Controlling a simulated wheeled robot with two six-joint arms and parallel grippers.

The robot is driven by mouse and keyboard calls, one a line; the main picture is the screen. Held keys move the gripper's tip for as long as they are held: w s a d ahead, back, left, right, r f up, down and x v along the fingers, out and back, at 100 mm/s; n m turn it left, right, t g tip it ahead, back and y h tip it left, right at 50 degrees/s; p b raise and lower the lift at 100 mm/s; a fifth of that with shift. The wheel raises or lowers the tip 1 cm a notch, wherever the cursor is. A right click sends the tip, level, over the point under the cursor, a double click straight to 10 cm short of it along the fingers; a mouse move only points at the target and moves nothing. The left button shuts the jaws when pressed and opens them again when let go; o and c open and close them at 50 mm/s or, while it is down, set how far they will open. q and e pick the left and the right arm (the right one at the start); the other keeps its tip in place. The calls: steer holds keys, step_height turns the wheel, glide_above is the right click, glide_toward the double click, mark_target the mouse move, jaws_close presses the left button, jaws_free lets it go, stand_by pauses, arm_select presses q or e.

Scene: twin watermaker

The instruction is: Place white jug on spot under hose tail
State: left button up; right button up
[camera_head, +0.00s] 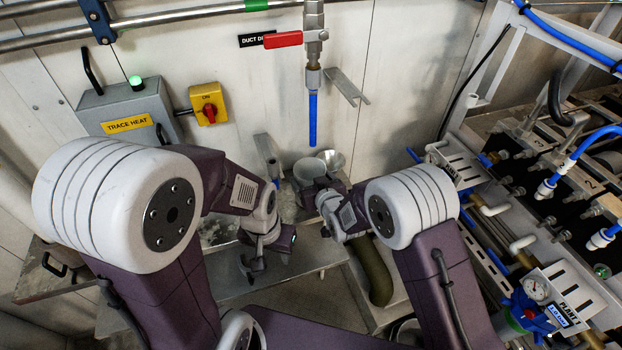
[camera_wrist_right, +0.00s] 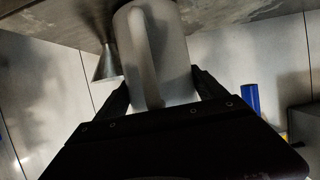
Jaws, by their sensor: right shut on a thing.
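The white jug (camera_wrist_right: 160,50) is shut between the fingers of my right gripper (camera_wrist_right: 164,90), its handle toward the wrist camera. The right wrist view is inverted. In the head view, the jug's round top (camera_head: 309,168) shows beyond my right gripper (camera_head: 318,190), below the blue hose tail (camera_head: 313,118). The hose tail hangs from a valve pipe, with a gap to the jug. The spot under the jug is hidden. My left gripper (camera_head: 266,268) is lower down over the bench edge, empty, with its fingers apart.
A metal funnel (camera_head: 332,159) stands close beside the jug and also shows in the right wrist view (camera_wrist_right: 107,64). A red valve lever (camera_head: 283,39), wall bracket (camera_head: 346,86) and yellow switch (camera_head: 208,104) are on the wall. Pump equipment (camera_head: 540,175) fills the right side.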

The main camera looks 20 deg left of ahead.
steer(key=o, duration=1)
steer(key=shift+f, duration=0.2)
steer(key=o, duration=0.4)
steer(key=shift+r, duration=0.2)
steer(key=shift+s+r, duration=0.1)
steer(key=shift+r, duration=0.05)
steer(key=b+v, duration=0.1)
steer(key=v, duration=1)
steer(key=shift+s+d, duration=0.25)
steer(key=shift+s, duration=0.05)
